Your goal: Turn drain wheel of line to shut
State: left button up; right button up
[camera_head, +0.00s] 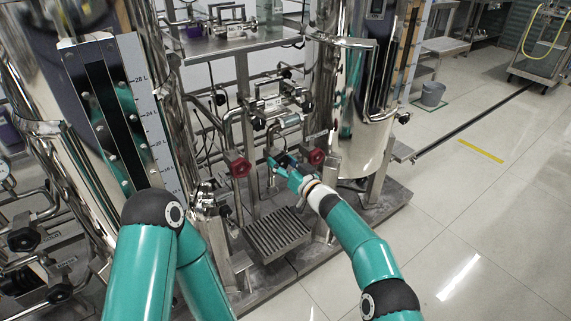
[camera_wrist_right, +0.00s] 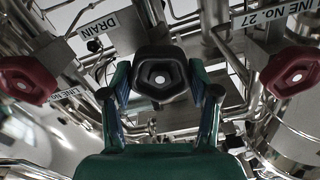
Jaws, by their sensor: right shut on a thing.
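A black wheel (camera_wrist_right: 160,75) with a hollow hub faces the camera in the right wrist view, between two red wheels. My right gripper (camera_wrist_right: 160,85) is shut on it, one finger at each side of its rim. A tag reading DRAIN (camera_wrist_right: 97,22) hangs just left of it, upside down. In the head view my right gripper (camera_head: 281,163) reaches into the pipework between the red wheels and mostly hides the black wheel. My left arm shows at lower left, but its gripper does not show.
The left red wheel (camera_head: 240,167) and right red wheel (camera_head: 316,157) flank my right gripper closely. A LINE NO 27 label (camera_wrist_right: 264,13) is at the right. A floor grate (camera_head: 277,233) lies below, between steel tanks. Open floor is at the right.

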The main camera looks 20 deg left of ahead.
jog(key=shift+s+a+f, duration=0.1)
jog(key=shift+s+f, duration=0.05)
jog(key=shift+f, duration=0.35)
jog(key=o, duration=1.1)
jog(key=shift+c, duration=0.2)
jog(key=shift+o, duration=0.5)
jog(key=shift+r, duration=0.25)
jog(key=shift+r, duration=0.1)
jog(key=shift+v, duration=1.35)
jog(key=v, duration=0.9)
